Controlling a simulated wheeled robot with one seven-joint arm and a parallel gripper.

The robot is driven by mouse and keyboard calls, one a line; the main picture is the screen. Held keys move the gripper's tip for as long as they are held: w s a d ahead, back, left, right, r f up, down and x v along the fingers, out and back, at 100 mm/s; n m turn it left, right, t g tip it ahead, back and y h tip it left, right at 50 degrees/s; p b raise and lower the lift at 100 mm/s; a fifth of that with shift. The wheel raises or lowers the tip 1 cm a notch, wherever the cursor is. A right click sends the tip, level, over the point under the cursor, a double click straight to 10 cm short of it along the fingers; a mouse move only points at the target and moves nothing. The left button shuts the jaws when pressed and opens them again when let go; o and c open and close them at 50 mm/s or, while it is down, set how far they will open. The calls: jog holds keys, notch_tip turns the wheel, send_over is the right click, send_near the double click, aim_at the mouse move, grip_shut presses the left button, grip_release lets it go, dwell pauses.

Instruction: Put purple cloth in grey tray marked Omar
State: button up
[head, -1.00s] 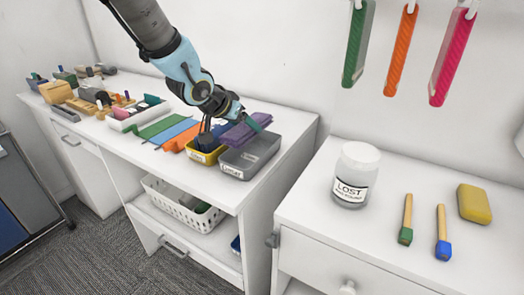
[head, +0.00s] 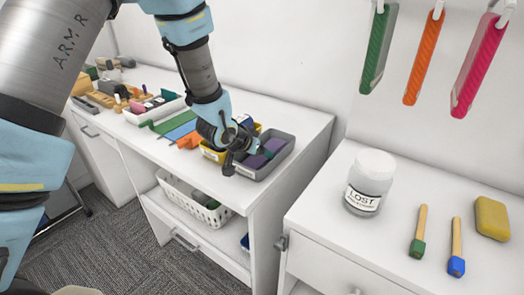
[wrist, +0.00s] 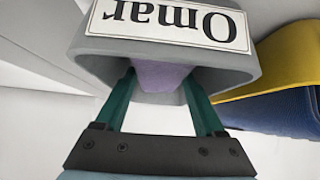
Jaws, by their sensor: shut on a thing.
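The purple cloth (head: 252,161) is between the teal fingers of my gripper (head: 262,155), low inside the grey tray (head: 288,153) on the long white counter. In the wrist view, the tray's front wall (wrist: 88,45) carries an upside-down label, "Omar" (wrist: 170,22). There the cloth (wrist: 160,76) shows between the fingers of my gripper (wrist: 160,84), which is shut on it. The wrist of my arm hides part of the cloth and the tray's left side. Whether the cloth touches the tray floor is unclear.
A yellow tray (head: 210,153) with blue contents (wrist: 285,112) stands close left of the grey tray. A white basket (head: 190,202) is on the shelf below. A LOST jar (head: 369,183) stands on the right cabinet.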

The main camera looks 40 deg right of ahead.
jog(key=shift+f, duration=0.1)
jog(key=o, duration=1.2)
jog(key=shift+r, duration=0.25)
jog(key=b+v, duration=0.2)
jog(key=v, duration=1)
jog(key=shift+f, duration=0.1)
